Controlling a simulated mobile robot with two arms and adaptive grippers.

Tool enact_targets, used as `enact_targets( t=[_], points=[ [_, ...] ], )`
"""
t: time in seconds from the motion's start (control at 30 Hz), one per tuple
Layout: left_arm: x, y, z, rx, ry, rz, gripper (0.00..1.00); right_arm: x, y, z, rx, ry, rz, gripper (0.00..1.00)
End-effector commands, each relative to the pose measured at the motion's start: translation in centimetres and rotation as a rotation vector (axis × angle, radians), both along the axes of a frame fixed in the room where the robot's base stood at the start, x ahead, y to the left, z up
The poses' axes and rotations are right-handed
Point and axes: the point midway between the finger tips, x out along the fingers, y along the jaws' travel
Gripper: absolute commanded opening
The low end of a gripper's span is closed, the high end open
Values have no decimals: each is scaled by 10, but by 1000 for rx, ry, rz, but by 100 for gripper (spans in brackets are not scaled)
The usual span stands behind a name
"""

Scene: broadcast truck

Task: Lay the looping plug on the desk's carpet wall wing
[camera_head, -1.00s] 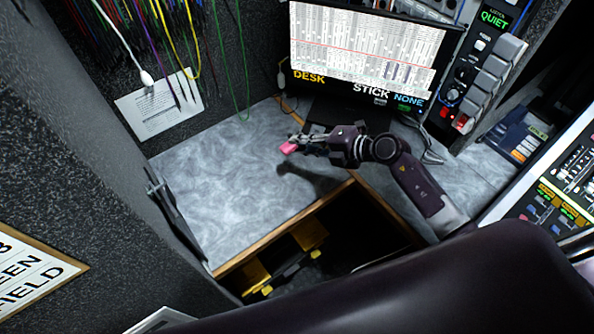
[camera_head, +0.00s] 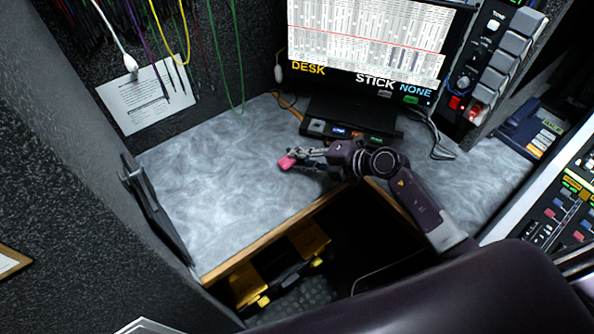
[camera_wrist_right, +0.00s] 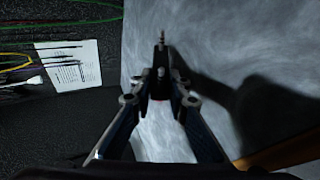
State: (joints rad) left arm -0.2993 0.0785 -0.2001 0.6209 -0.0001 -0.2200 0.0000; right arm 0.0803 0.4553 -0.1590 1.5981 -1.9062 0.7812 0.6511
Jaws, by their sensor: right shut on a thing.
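My right gripper (camera_head: 299,158) is shut on a small pink thing (camera_head: 287,162), which I take to be the looping plug. It holds it over the grey desk's carpet wall wing (camera_head: 215,190), left of the monitor stand; I cannot tell whether the plug touches the top. My left gripper is not in view.
A monitor (camera_head: 365,45) stands at the back with its dark base (camera_head: 350,115) near my gripper. Dark carpet walls (camera_head: 60,160) border the wing. A paper sheet (camera_head: 135,100) and several hanging cables are on the back wall. An open dark space lies below the wooden edge (camera_head: 270,235).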

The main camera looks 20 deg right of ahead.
Motion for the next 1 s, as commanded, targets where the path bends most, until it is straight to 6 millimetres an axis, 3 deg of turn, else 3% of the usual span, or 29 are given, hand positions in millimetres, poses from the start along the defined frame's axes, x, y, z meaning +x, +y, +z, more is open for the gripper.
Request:
enact_targets(
  t=[0.33, 0.37, 0.47, 0.73, 1.0],
  points=[
    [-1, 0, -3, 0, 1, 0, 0, 0, 0, -5, 1, -1, 0, 0],
    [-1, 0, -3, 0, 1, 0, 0, 0, 0, -6, 0, 0, 0, 17],
    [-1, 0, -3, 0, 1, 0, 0, 0, 0, -6, 0, 0, 0, 27],
    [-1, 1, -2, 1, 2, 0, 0, -1, 0, -5, 0, 0, 0, 27],
    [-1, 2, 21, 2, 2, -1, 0, -19, -18, 12, -2, 4, 0, 27]
  ],
)
